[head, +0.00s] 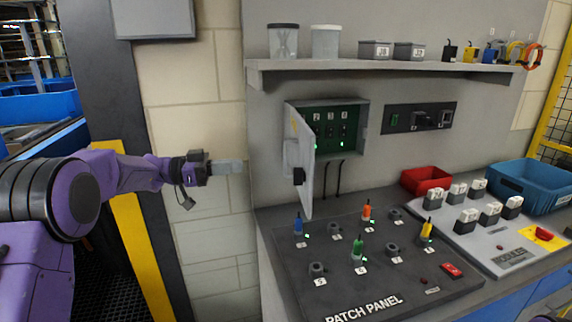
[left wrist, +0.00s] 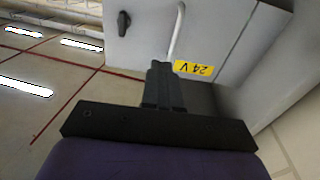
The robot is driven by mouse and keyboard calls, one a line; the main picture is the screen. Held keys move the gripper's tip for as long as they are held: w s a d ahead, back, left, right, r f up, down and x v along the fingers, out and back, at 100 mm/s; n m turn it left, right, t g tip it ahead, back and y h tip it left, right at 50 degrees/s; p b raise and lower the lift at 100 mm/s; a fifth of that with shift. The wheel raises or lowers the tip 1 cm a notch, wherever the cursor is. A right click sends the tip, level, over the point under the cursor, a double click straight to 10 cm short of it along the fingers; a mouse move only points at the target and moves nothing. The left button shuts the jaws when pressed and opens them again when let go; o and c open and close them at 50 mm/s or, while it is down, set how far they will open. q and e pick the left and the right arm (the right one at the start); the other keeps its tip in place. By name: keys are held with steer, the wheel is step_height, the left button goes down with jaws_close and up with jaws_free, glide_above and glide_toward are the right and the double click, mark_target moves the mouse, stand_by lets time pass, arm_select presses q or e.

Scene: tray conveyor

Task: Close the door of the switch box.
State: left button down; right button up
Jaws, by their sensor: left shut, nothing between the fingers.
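The grey switch box (head: 357,125) is mounted on the wall panel, its green interior with several switches and green lights showing. Its door (head: 306,160) stands open, swung out from the box's left side, with a black knob (head: 298,176). My left gripper (head: 240,167) is shut and empty, left of the door and apart from it in the head view. In the left wrist view, the shut dark fingers (left wrist: 164,88) point toward a grey surface with a black knob (left wrist: 123,22) and an upside-down yellow 24 V label (left wrist: 193,68). Contact cannot be told there. My right gripper is not in view.
A shelf (head: 380,65) with jars and small boxes hangs above the switch box. Below lies the patch panel (head: 340,275) with upright coloured plugs. A red bin (head: 426,179), a modules board (head: 500,240) and a blue crate (head: 530,185) stand at the right.

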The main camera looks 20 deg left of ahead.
mark_target(300, 161)
arm_select(q)
steer(key=shift+g, duration=0.3)
steer(key=p+x, duration=0.2)
steer(key=x, duration=0.2)
steer(key=p+x, duration=0.2)
steer(key=x, duration=0.2)
steer(key=p+x, duration=0.1)
steer(key=x, duration=0.3)
steer(key=shift+w+d+r+p, duration=0.15)
steer(key=shift+r+p, duration=0.2)
steer(key=shift+p, duration=0.05)
steer(key=shift+w+d+f, duration=0.2)
steer(key=shift+w+d, duration=0.05)
steer(key=shift+d, duration=0.35)
